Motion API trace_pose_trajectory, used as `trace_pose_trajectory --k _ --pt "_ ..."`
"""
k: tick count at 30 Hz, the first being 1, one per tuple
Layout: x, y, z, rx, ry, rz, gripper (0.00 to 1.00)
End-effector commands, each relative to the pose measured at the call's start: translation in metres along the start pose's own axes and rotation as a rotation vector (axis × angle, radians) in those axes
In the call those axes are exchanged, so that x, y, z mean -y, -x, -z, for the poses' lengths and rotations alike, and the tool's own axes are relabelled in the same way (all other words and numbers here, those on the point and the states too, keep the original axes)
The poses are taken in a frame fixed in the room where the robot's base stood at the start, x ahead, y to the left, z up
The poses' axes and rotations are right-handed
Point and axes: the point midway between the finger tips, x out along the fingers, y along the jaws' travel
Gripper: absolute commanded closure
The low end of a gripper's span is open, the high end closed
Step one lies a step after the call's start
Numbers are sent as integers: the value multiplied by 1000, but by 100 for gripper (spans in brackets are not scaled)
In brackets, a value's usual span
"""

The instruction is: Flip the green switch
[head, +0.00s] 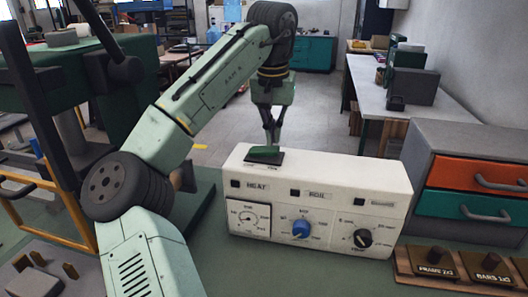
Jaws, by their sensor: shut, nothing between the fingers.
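The green switch (264,154) is a rocker on a dark plate on top of a white control box (330,182), toward the box's left end. Its surface slopes, with one end higher than the other. My gripper (271,143) points down right over the switch with its fingers shut and nothing between them. The fingertips are at or just above the green rocker; I cannot tell whether they touch it. They hide a little of its far side.
The box's front has a gauge (249,218), a blue knob (301,229) and a black knob (362,238). At right stand a grey drawer unit with orange (480,174) and green drawers, and a wooden holder (450,270). Dark machinery (90,70) is at left.

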Motion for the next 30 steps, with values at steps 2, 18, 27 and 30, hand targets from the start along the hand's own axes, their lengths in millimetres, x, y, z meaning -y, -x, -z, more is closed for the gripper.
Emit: trace_pose_trajectory --k 2,18,27,30 --pt "0 -2 0 0 0 0 100" --pt "0 -10 -1 0 1 0 100" --pt "0 -14 -2 0 1 -1 100" --pt "0 -16 -2 0 0 -1 100"
